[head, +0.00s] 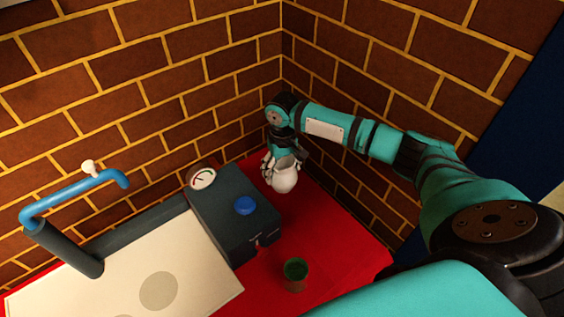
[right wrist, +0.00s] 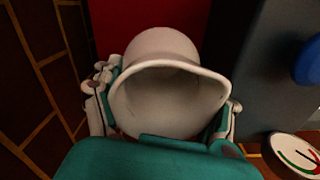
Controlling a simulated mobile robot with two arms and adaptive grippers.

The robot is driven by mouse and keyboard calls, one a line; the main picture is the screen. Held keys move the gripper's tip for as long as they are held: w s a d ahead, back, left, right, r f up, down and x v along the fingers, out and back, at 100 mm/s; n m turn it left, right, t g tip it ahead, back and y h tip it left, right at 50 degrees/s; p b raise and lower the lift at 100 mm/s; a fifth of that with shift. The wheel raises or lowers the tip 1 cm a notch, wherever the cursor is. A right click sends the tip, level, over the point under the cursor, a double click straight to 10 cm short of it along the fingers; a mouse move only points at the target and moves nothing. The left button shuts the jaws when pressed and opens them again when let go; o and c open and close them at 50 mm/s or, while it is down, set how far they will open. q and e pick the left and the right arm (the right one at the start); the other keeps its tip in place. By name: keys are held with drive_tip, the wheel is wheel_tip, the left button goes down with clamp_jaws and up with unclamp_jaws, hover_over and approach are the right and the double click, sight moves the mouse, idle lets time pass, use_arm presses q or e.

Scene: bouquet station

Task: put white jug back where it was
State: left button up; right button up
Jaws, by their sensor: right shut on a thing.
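The white jug (head: 284,177) is in my right gripper (head: 270,165), in the back corner by the brick walls, beside the dark machine. In the right wrist view the jug (right wrist: 165,95) fills the middle with its open mouth toward the camera, and it looks empty. The fingers of my right gripper (right wrist: 168,112) are on both sides of it. The jug is above or at the red table top (head: 325,235); I cannot tell whether its base touches. My left gripper does not show.
A dark machine with a blue knob (head: 245,205) and a round gauge (head: 201,178) stands left of the jug. A pale board (head: 120,275) and a blue tap pipe (head: 75,193) are at left.

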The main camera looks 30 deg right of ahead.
drive_tip(key=shift+w+n, duration=0.35)
drive_tip(key=shift+n, duration=0.65)
drive_tip(key=shift+w+f+n, duration=0.1)
drive_tip(key=shift+f+n, duration=0.05)
drive_tip(key=shift+n, duration=0.25)
use_arm(q)
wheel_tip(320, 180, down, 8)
drive_tip(key=b, duration=0.8)
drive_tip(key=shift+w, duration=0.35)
use_arm(e)
wheel_tip(320, 180, down, 7)
drive_tip(key=shift+r, duration=0.2)
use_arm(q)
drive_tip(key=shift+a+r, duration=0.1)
use_arm(e)
drive_tip(key=shift+f, duration=0.5)
drive_tip(key=o, duration=1.6)
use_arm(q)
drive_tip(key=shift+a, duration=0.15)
